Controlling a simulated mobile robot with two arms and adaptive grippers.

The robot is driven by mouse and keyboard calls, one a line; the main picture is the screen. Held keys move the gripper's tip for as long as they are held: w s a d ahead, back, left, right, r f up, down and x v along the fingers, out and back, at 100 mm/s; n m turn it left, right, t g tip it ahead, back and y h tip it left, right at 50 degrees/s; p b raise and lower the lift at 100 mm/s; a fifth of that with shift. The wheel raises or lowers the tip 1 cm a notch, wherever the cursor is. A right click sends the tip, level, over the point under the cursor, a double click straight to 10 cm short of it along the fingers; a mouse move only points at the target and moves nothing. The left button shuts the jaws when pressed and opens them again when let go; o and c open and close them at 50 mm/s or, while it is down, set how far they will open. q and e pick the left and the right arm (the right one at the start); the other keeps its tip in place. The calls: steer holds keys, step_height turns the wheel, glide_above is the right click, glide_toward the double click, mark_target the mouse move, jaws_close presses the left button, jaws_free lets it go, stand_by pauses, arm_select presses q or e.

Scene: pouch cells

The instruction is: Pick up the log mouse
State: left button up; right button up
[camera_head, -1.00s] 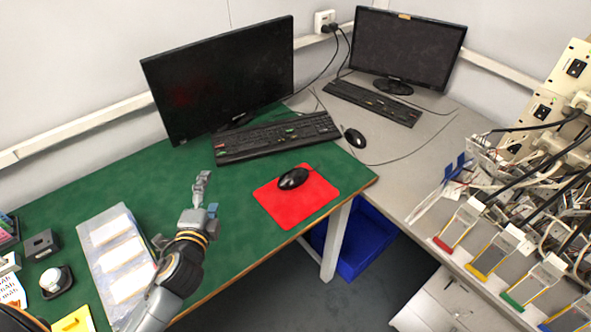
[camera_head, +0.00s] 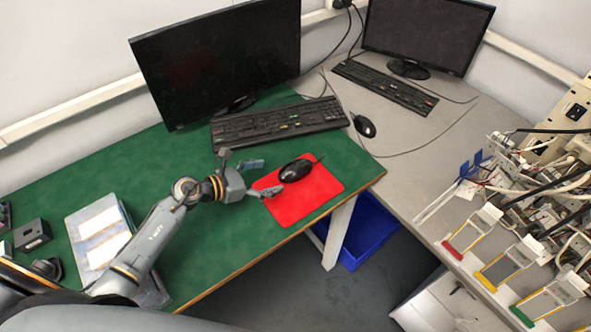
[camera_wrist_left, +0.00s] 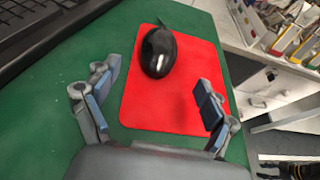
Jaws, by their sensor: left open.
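A black mouse (camera_head: 296,171) lies on a red mouse pad (camera_head: 304,203) on the green desk. A second black mouse (camera_head: 364,126) lies on the grey desk to the right of the keyboard. My left gripper (camera_head: 263,178) is open and empty, just left of the mouse on the pad, with its fingers pointing toward it. In the left wrist view, the mouse (camera_wrist_left: 157,53) lies ahead of the open gripper (camera_wrist_left: 152,92), apart from both fingers. The right finger is over the red pad and the left finger is over the green desk. My right gripper is not in view.
A black keyboard (camera_head: 279,123) and a large monitor (camera_head: 215,60) stand behind the pad. The green desk's front edge is close in front of the pad. A blue bin (camera_head: 370,236) sits below. Racks with cables crowd the right side.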

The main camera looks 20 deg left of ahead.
mark_target(284, 172)
arm_select(q)
steer(key=x, duration=0.2)
steer(key=shift+w+d+f, duration=0.2)
steer(key=shift+w, duration=0.05)
steer(key=shift+w+d+f+b, duration=0.1)
steer(key=shift+w+d+b, duration=0.2)
steer(key=shift+w+b, duration=0.1)
steer(key=b+x, duration=0.1)
steer(key=x, duration=0.3)
steer(key=shift+w+d, duration=0.25)
steer(key=shift+w, duration=0.05)
steer(key=shift+s, duration=0.1)
steer(key=c, duration=1.3)
